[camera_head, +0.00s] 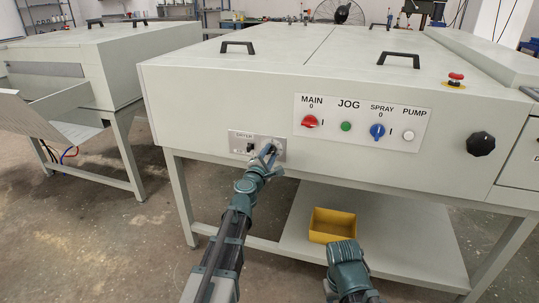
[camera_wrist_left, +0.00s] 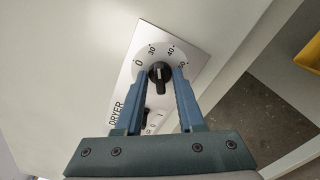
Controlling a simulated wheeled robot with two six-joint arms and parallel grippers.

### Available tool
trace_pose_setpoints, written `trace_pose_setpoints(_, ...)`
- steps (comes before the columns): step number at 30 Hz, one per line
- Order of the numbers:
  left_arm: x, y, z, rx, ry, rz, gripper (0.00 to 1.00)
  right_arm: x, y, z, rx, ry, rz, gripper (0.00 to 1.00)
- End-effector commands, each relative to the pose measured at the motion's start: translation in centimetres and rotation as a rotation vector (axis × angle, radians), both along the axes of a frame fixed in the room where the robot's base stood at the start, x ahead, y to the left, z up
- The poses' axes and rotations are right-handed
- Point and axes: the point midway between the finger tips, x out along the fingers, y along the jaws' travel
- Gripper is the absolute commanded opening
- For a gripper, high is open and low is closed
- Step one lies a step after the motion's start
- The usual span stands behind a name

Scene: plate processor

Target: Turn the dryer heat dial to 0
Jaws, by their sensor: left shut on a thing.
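The dryer heat dial (camera_wrist_left: 160,73) is a black knob on a light plate with the numbers 0, 30, 40 and 50 around its upper side. In the left wrist view my left gripper (camera_wrist_left: 160,80) has one finger on each side of the knob, shut on it. The knob's grip bar runs roughly along the fingers; I cannot tell exactly which mark it points at. In the head view my left gripper (camera_head: 268,154) is at the dryer panel (camera_head: 238,137) and hides most of the dial. My right gripper (camera_head: 347,254) is low at the bottom, away from the panel; its fingers are not clear.
A small black dryer switch (camera_head: 251,148) sits beside the dial. A control panel (camera_head: 361,120) with red, green, blue and white controls is to the right, and a large black knob (camera_head: 481,144) is beyond it. A yellow bin (camera_head: 332,225) stands on the lower shelf (camera_head: 385,235).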

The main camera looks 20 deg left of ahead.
Motion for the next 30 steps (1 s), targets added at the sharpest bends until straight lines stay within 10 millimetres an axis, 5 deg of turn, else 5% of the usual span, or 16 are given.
trace_pose_setpoints(30,-0.19,0.13,-0.01,-0.889,0.030,0.001,0.00,0.00,0.00,0.00,0.000,0.000,0.000,0.50)
